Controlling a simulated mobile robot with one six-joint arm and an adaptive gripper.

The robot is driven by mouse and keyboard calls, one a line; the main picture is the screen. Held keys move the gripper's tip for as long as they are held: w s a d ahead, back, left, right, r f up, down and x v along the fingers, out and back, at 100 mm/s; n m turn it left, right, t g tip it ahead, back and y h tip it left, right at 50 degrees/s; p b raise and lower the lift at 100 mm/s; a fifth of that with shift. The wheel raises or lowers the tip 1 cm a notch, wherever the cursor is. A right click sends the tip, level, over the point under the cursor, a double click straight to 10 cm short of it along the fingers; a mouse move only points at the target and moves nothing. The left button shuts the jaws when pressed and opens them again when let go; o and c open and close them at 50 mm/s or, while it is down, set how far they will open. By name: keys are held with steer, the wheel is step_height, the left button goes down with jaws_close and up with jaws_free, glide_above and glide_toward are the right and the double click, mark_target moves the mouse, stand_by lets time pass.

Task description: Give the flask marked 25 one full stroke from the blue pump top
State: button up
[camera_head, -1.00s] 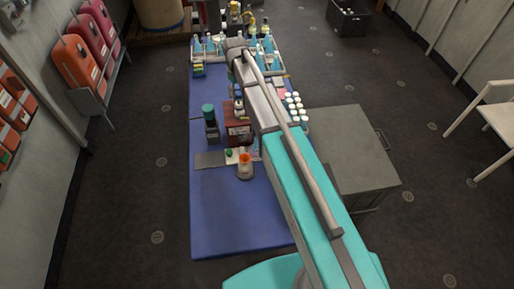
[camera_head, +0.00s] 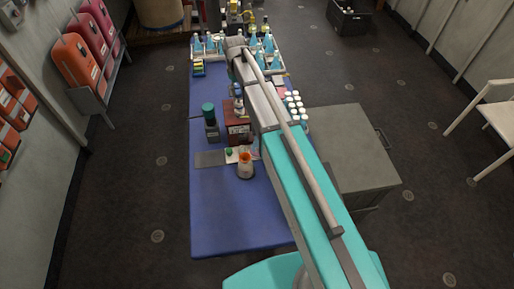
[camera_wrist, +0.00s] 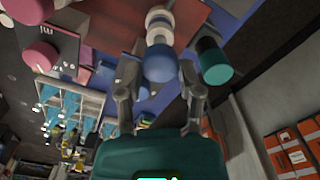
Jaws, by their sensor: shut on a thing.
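In the wrist view my gripper (camera_wrist: 159,72) is shut on the round blue pump top (camera_wrist: 160,65), which sits between the fingertips above stacked white rings (camera_wrist: 158,28). In the head view a small blue and white top (camera_head: 238,104) stands over a red-brown box (camera_head: 238,132) with a pale label. My gripper is hidden behind my arm there. A small flask with an orange top or content (camera_head: 246,168) stands on the blue table in front of that box; I cannot read its mark.
A dark bottle with a teal cap (camera_head: 209,118) stands left of the box; its cap shows close beside my gripper in the wrist view (camera_wrist: 213,62). A pink knob (camera_wrist: 41,56) is at the left. White-capped vials (camera_head: 294,104) stand right of my arm. The front of the table (camera_head: 235,220) is clear.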

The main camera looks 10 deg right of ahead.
steer(key=shift+f+b, duration=0.7)
steer(key=shift+f, duration=0.05)
stand_by(0.3)
steer(key=o, duration=0.8)
steer(key=shift+o, duration=0.2)
steer(key=shift+r, duration=0.15)
steer(key=shift+r+p, duration=3.4)
steer(key=shift+p, duration=0.2)
